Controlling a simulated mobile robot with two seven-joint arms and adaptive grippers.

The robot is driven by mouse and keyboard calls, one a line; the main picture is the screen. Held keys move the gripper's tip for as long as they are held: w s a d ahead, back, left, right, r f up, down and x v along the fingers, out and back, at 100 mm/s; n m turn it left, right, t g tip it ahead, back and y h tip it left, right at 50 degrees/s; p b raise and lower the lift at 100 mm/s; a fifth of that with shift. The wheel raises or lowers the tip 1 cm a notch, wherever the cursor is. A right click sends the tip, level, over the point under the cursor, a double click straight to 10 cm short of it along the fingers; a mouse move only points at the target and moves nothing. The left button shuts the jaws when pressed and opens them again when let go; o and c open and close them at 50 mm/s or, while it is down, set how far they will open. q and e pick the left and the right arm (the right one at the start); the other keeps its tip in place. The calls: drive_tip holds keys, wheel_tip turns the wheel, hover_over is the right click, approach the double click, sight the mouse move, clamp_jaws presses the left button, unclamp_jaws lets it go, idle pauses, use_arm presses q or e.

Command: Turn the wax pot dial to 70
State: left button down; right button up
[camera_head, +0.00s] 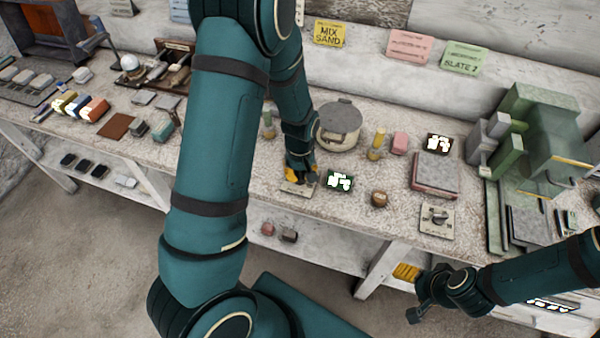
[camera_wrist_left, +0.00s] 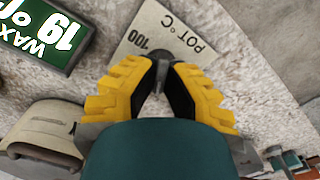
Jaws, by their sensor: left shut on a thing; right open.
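The wax pot dial's plate (camera_head: 297,189) lies on the bench in front of the pot. In the left wrist view the pale plate (camera_wrist_left: 180,28) shows "POT °C" and "100". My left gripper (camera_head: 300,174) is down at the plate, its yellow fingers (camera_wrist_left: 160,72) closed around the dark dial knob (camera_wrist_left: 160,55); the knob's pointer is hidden. A green display (camera_head: 340,181) stands beside it; in the left wrist view the display (camera_wrist_left: 45,32) is upside down, with "WAX" and figures like 61. The lidded wax pot (camera_head: 339,125) is behind. My right gripper (camera_head: 425,297) is open and empty before the bench.
A small brown jar (camera_head: 379,198) and another dial plate (camera_head: 437,219) sit to the right. A yellow cylinder (camera_head: 376,146) and pink block (camera_head: 400,143) stand near the pot. A green-grey machine (camera_head: 545,130) fills the bench's right end.

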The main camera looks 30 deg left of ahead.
sight(300, 175)
use_arm(q)
drive_tip(key=m, duration=0.6)
drive_tip(key=shift+b, duration=0.3)
drive_tip(key=m, duration=0.6)
drive_tip(key=shift+m, duration=0.3)
drive_tip(key=c, duration=1)
unclamp_jaws()
drive_tip(key=shift+c, duration=0.2)
wheel_tip(300, 175, up, 12)
